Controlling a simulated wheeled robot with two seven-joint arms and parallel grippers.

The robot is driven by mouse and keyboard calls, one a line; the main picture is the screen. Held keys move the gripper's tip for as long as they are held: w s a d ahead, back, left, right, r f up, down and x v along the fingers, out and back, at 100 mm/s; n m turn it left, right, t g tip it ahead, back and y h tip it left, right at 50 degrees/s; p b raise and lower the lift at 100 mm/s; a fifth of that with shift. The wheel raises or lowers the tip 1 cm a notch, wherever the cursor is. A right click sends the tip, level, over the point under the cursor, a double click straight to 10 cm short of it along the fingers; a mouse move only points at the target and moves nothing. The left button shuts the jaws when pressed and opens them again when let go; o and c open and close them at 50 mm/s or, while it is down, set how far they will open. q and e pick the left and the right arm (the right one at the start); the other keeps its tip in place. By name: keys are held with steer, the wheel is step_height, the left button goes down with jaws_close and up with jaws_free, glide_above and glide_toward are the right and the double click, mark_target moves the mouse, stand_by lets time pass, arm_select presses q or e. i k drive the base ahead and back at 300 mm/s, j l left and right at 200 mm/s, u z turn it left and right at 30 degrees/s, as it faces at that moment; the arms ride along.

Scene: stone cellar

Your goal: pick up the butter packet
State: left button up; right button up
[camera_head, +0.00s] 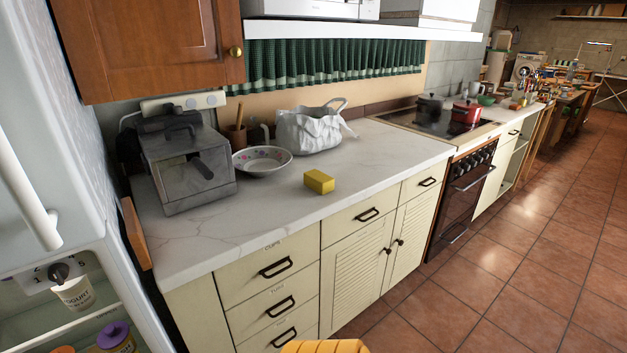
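A small yellow block, which looks like the butter packet (319,181), lies on the white marble-look countertop (330,208). It sits near the front edge, to the right of a patterned bowl. Nothing touches it. Neither of my grippers shows in the head view. A yellow-orange shape (325,346) is cut off at the bottom edge, and I cannot tell what it is.
A grey toaster oven (186,165), a bowl (262,160) and a white bag (310,130) stand behind and left of the packet. A stove with a red pot (466,112) is further right. The fridge (45,140) stands at left. The tiled floor (520,260) is clear.

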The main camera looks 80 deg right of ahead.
mark_target(321, 183)
steer(key=z, duration=2.6)
steer(key=i+l+u, duration=0.1)
steer(key=l, duration=0.35)
steer(key=i+l+u, duration=0.1)
steer(key=l, duration=0.4)
steer(key=i+l+u, duration=0.1)
steer(key=i+l, duration=0.15)
steer(key=l, duration=0.2)
steer(key=i+l+u, duration=0.1)
steer(key=l, duration=0.4)
steer(key=i+l+u, duration=0.1)
steer(key=l, duration=0.4)
